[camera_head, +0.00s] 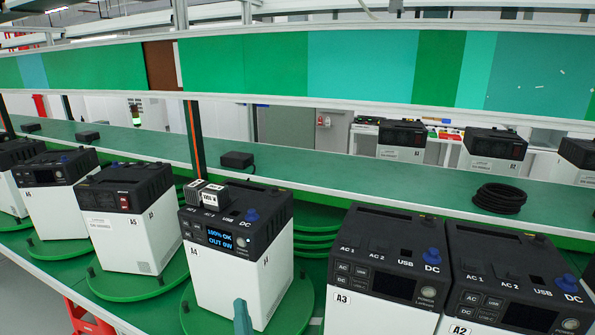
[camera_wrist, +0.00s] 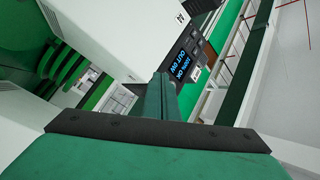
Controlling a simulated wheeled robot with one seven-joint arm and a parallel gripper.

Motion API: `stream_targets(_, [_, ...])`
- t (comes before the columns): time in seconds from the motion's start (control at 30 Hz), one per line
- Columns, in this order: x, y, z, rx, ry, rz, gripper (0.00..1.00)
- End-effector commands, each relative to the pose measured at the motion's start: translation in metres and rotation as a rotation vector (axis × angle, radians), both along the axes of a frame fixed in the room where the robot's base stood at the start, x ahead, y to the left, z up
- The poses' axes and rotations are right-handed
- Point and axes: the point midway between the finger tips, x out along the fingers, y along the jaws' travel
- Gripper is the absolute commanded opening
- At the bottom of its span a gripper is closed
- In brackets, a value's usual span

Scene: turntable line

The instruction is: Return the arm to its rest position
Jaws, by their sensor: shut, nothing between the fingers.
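My gripper (camera_head: 241,316) shows only as a green-grey tip at the bottom edge of the head view, in front of the white lower body of the power station A4 (camera_head: 225,274). In the wrist view my gripper's fingers (camera_wrist: 160,82) are together with nothing between them. The A4 unit (camera_wrist: 125,35) is close by there, its lit screen beside the fingertips. I cannot tell whether they touch. The A4 screen reads "100% OK" and "OUT 0W", and small grey and white plugs (camera_head: 207,196) sit on its top. Most of my arm is out of view.
Units A5 (camera_head: 136,225) and A3 (camera_head: 369,310) stand left and right of A4, with A2 (camera_head: 520,280) farther right. Green turntable discs (camera_head: 130,288) lie under several units. A green shelf (camera_head: 330,178) behind holds a black adapter (camera_head: 237,160) and a coiled cable (camera_head: 499,198).

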Motion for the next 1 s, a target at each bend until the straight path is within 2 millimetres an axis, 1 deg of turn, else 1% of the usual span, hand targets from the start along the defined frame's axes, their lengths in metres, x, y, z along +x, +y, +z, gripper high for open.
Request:
stream_targets(0.03, [-0.011,-0.009,-0.020,-0.027,0.014,-0.020,0.00])
stream_targets(0.2, [-0.049,-0.036,-0.071,-0.130,0.035,-0.087,0.00])
stream_targets(0.37, [-0.090,-0.061,-0.112,-0.233,0.058,-0.143,0.00])
stream_targets(0.5, [-0.130,-0.080,-0.140,-0.328,0.078,-0.185,0.00])
stream_targets(0.57, [-0.148,-0.088,-0.151,-0.369,0.088,-0.201,0.00])
stream_targets(0.6, [-0.160,-0.093,-0.158,-0.398,0.096,-0.210,0.00])
stream_targets(0.67, [-0.178,-0.100,-0.167,-0.440,0.105,-0.224,0.00])
stream_targets(0.8, [-0.221,-0.114,-0.183,-0.540,0.128,-0.249,0.00])
stream_targets(0.87, [-0.240,-0.120,-0.188,-0.584,0.138,-0.258,0.00])
stream_targets(1.0, [-0.284,-0.131,-0.197,-0.686,0.161,-0.271,0.00])
